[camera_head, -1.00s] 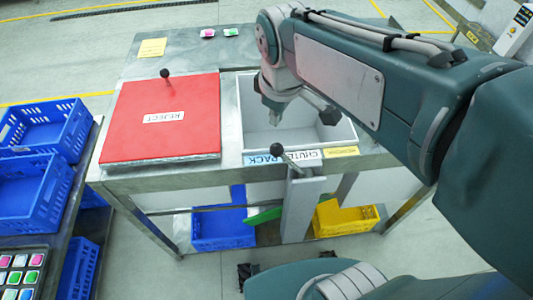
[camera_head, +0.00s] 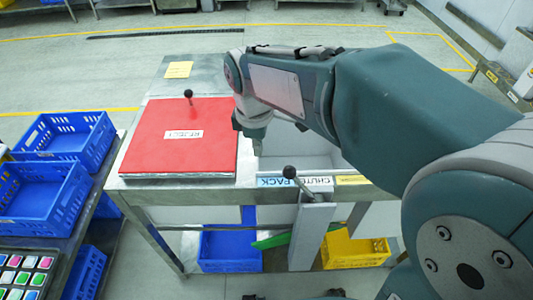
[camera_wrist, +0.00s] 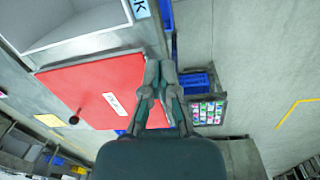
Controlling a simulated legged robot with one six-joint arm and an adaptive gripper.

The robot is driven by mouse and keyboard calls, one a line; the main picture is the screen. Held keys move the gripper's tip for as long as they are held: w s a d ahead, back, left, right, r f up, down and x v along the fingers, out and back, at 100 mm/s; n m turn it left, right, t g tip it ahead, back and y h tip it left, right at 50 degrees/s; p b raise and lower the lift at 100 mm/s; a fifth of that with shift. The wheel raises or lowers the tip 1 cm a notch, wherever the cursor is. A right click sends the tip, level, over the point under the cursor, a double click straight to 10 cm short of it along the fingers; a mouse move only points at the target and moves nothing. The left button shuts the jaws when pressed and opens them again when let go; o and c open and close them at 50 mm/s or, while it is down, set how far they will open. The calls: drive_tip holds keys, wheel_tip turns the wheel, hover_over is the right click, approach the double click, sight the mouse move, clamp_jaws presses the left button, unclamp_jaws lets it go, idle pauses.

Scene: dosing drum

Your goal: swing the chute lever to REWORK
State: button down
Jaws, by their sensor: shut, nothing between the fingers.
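The chute lever (camera_head: 289,172) is a thin rod with a black ball knob, at the front edge of the steel table. Its knob leans left, over the blue PACK label (camera_head: 272,182). The white CHUTE label (camera_head: 318,182) is beside it and the yellow REWORK label (camera_head: 352,180) is to the right. My gripper (camera_wrist: 160,65) is shut and empty in the wrist view, above the front edge of the red lid. In the head view its fingers are hard to make out, behind and left of the knob, apart from it. The lever is not visible in the wrist view.
The red REJECT lid (camera_head: 182,135) with its own black knob lies left of the open grey bin (camera_head: 295,162). Below are a blue crate (camera_head: 230,248), a green flap (camera_head: 270,241) and a yellow crate (camera_head: 355,248). Blue crates (camera_head: 68,150) stand on a left-hand table.

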drive_tip(key=d+f, duration=0.4)
drive_tip(key=f, duration=0.3)
drive_tip(key=shift+s, duration=0.2)
idle(0.4)
